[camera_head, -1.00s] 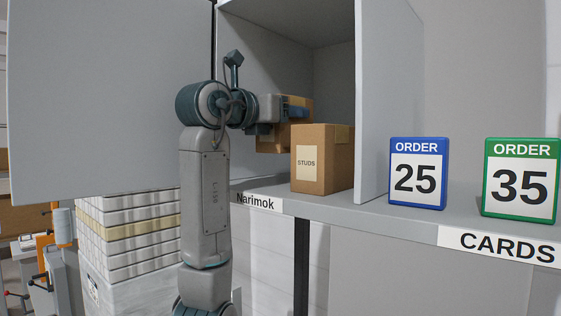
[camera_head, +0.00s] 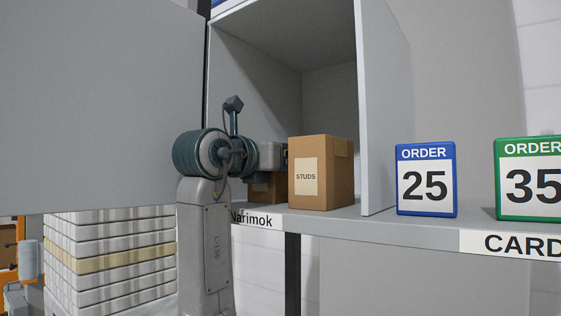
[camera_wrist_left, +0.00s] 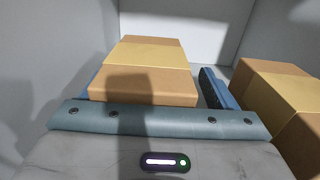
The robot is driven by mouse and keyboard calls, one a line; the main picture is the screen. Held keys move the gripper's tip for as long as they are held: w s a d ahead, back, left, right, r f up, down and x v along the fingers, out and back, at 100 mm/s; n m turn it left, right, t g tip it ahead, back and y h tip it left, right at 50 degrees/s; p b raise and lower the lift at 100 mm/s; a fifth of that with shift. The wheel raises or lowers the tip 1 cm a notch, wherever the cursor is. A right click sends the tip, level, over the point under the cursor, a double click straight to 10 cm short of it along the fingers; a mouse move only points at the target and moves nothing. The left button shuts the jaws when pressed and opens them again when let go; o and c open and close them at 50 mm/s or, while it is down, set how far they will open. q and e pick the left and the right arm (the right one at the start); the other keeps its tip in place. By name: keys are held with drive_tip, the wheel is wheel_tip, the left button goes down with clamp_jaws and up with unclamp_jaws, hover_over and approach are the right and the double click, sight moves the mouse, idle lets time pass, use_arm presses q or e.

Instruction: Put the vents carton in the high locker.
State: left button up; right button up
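The vents carton (camera_head: 266,188), a brown box with a tan tape band, is inside the open grey locker (camera_head: 380,110), left of the studs carton. My arm hides much of it and its label does not show. In the left wrist view, the vents carton (camera_wrist_left: 148,65) lies between the blue fingers of my left gripper (camera_head: 284,158). The right finger stands apart from its side with a visible gap; the left finger is close beside it. The gripper looks open around the carton. My right gripper is not in view.
The studs carton (camera_head: 321,172) stands close to the right of my left gripper; it also shows in the wrist view (camera_wrist_left: 283,100). A large grey door panel (camera_head: 95,105) is at left. A blue order 25 card (camera_head: 426,180) and green order 35 card (camera_head: 530,180) stand right on the shelf.

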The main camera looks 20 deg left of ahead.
use_arm(q)
drive_tip(key=shift+w+a, duration=0.1)
drive_tip(key=shift+a, duration=0.15)
drive_tip(key=shift+a+f, duration=0.15)
drive_tip(key=b+v, duration=0.3)
drive_tip(key=v, duration=0.7)
drive_tip(key=shift+s+a+b, duration=0.1)
drive_tip(key=shift+s+b, duration=0.2)
drive_tip(key=shift+b, duration=0.1)
drive_tip(key=shift+s+a, duration=0.1)
drive_tip(key=shift+s, duration=0.5)
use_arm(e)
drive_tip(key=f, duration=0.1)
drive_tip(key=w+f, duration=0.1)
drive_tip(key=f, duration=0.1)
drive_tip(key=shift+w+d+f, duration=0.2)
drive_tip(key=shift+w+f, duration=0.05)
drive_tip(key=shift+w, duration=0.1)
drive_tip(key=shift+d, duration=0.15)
